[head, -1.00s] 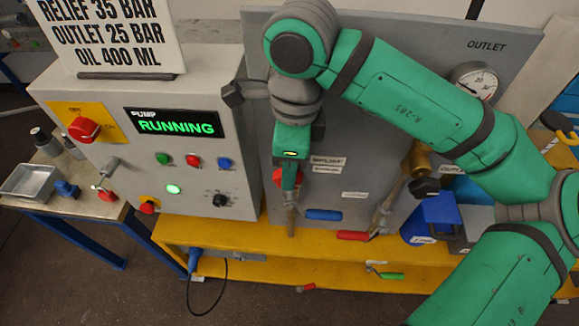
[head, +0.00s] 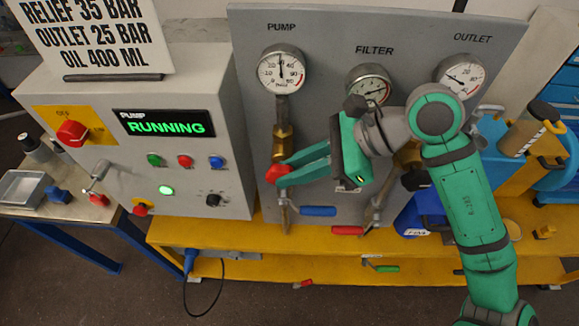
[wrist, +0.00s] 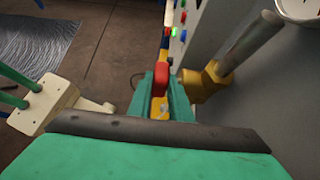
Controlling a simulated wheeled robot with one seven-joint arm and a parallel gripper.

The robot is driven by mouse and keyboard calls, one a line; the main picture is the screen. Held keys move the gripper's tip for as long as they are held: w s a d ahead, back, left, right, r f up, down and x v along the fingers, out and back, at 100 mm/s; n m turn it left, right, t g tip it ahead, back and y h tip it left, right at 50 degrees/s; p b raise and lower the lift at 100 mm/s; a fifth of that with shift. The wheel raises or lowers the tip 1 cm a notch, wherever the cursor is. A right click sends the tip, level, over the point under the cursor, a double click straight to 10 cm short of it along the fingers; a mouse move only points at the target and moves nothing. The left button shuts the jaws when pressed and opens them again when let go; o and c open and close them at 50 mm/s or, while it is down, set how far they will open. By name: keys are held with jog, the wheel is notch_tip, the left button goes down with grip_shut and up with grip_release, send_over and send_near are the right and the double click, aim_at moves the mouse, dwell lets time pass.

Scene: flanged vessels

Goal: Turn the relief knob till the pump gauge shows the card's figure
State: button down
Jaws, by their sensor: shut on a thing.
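The red relief knob (head: 273,174) sits on the brass valve (head: 283,142) below the pump gauge (head: 282,70). My gripper (head: 283,173) reaches it from the right, with its two green fingers shut on the knob. In the wrist view the red knob (wrist: 160,76) shows between the fingertips. The pump gauge is uncovered, but its needle is too small to read surely. The white card (head: 97,35) reads relief 35 bar, outlet 25 bar, oil 400 ml.
The filter gauge (head: 370,86) and outlet gauge (head: 460,75) are to the right, my arm just below them. The pump box display (head: 163,124) reads running. Blue (head: 318,211) and red (head: 348,230) handles lie below the knob. A blue container (head: 425,212) stands right.

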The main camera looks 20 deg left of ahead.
jog(key=shift+d+f+g+y, duration=0.15)
jog(key=shift+g+y, duration=0.15)
jog(key=shift+y, duration=0.9)
jog(key=shift+w, duration=0.1)
jog(key=c, duration=1.9)
grip_release()
jog(key=v, duration=1)
jog(key=shift+d, duration=0.3)
jog(key=shift+w, duration=0.15)
